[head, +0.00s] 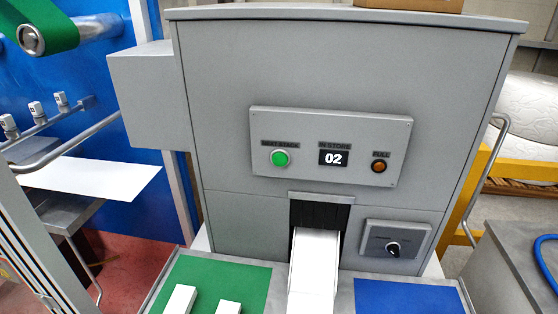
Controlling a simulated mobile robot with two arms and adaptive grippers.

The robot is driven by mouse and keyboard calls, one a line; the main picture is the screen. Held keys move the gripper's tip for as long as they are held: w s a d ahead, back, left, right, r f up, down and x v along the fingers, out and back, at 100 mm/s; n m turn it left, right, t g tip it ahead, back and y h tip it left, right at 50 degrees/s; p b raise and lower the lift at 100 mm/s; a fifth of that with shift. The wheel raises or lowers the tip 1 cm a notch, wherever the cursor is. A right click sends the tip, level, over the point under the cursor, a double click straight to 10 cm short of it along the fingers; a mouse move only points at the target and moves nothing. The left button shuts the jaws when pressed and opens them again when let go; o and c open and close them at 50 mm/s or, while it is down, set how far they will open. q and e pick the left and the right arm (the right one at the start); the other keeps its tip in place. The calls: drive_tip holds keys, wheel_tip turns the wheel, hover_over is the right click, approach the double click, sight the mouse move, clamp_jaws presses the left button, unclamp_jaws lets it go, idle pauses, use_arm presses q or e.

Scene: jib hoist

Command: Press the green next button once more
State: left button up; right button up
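The green button (280,158) is a round button in a pale ring at the left of the light grey control panel (306,179). The label above it is small and seems to read "NEXT STACK". A black display (333,158) beside it shows 02 under an "IN STORE" label. An orange round lamp or button (379,166) labelled "FULL" is at the panel's right. Neither of my grippers is in the head view, and nothing covers the green button.
The panel is on a grey cabinet (337,81). Below, a white strip (315,270) comes out of a dark slot (319,214). A black knob (393,249) is right of it. A green mat (218,280) holds white blocks; a blue mat (408,297) looks bare.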

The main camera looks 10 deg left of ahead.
use_arm(q)
clamp_jaws()
idle(0.5)
drive_tip(key=shift+a, duration=0.1)
idle(0.6)
